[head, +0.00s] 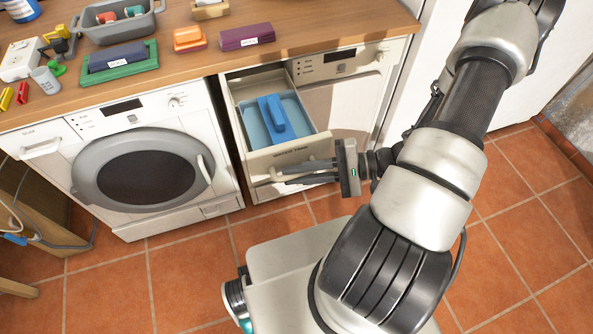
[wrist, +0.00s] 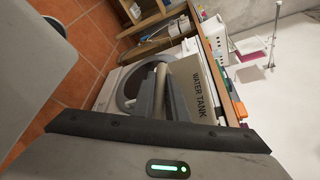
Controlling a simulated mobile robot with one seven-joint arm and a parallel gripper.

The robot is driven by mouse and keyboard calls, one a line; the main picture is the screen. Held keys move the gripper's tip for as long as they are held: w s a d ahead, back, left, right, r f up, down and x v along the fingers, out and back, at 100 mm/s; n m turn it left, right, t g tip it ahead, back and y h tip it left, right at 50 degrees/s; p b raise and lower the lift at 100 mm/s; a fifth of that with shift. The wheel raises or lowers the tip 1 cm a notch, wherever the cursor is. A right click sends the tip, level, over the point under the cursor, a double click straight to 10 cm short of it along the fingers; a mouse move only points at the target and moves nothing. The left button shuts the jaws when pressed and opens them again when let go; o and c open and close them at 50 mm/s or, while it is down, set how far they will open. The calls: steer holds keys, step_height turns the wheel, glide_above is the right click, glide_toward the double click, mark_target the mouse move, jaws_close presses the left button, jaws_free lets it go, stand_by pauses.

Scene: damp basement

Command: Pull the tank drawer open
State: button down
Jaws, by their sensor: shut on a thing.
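The tank drawer (head: 289,151) is pulled out from the white machine beneath the counter in the head view. A blue tank (head: 274,119) with a raised darker grip lies inside it. The drawer front shows its "WATER TANK" label in the wrist view (wrist: 199,88). My gripper (head: 287,174) reaches in from the right, low at the drawer front. In the wrist view my gripper (wrist: 160,92) is shut on the pale bar handle (wrist: 160,76) of the drawer. The handle is mostly hidden by the fingers in the head view.
A washing machine (head: 145,167) with a round dark door stands left of the drawer. The wooden counter (head: 180,76) above carries a grey bin (head: 118,29), boxes and small items. Tiled floor (head: 180,279) lies clear in front. A white panel stands right of the machine.

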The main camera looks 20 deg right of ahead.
steer(key=c, duration=2)
jaws_free()
steer(key=shift+c, duration=0.2)
steer(key=shift+d, duration=0.1)
steer(key=p+v, duration=0.1)
steer(key=v, duration=1.6)
steer(key=shift+s+d+r, duration=0.1)
steer(key=shift+s, duration=0.05)
